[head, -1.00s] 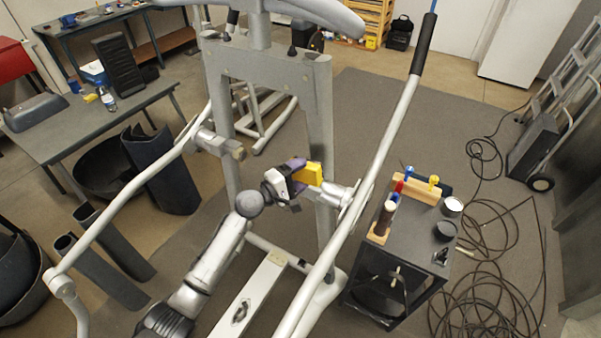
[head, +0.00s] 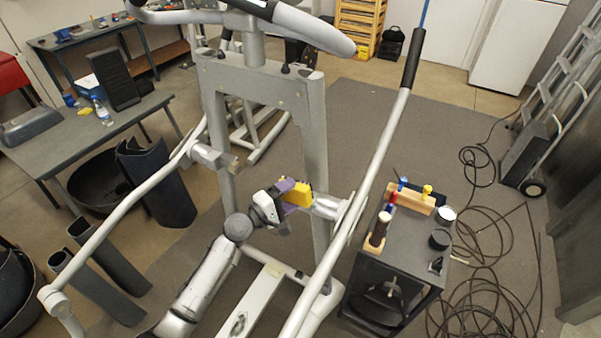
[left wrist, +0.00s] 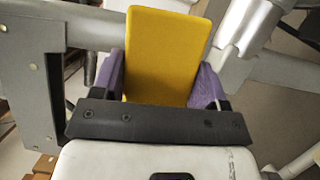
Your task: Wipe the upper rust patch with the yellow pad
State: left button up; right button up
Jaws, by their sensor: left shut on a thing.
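The yellow pad (head: 303,191) is held between the purple fingers of my left gripper (head: 290,190). It also shows large in the left wrist view (left wrist: 165,50), sticking out beyond the fingers. The gripper is shut on it. In the head view the pad appears beside the right upright (head: 315,130) of the grey elliptical frame, near the pivot tube (head: 328,207). I cannot tell whether the pad touches the frame. No rust patch can be made out clearly; the pad and gripper may hide part of the upright. My right gripper is not in view.
The long right handle bar (head: 375,160) slants close beside the pad. The left arm bar (head: 120,210) lies to the left. A black cart (head: 400,255) with tools and jars stands right of the machine. Cables (head: 490,290) lie on the floor at the right.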

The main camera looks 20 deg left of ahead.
pick_arm(q)
jog(key=shift+w, duration=0.1)
jog(key=b, duration=0.3)
send_near(314, 168)
jog(key=shift+w+d, duration=0.95)
jog(key=shift+d, duration=0.4)
jog(key=shift+w+d+b, duration=0.1)
jog(key=shift+w+b, duration=0.6)
jog(key=shift+w, duration=0.2)
jog(key=shift+r, duration=0.1)
jog(key=shift+w+b, duration=0.5)
jog(key=shift+w+d+b, duration=0.1)
jog(key=shift+w+b, duration=0.3)
jog(key=shift+w, duration=0.1)
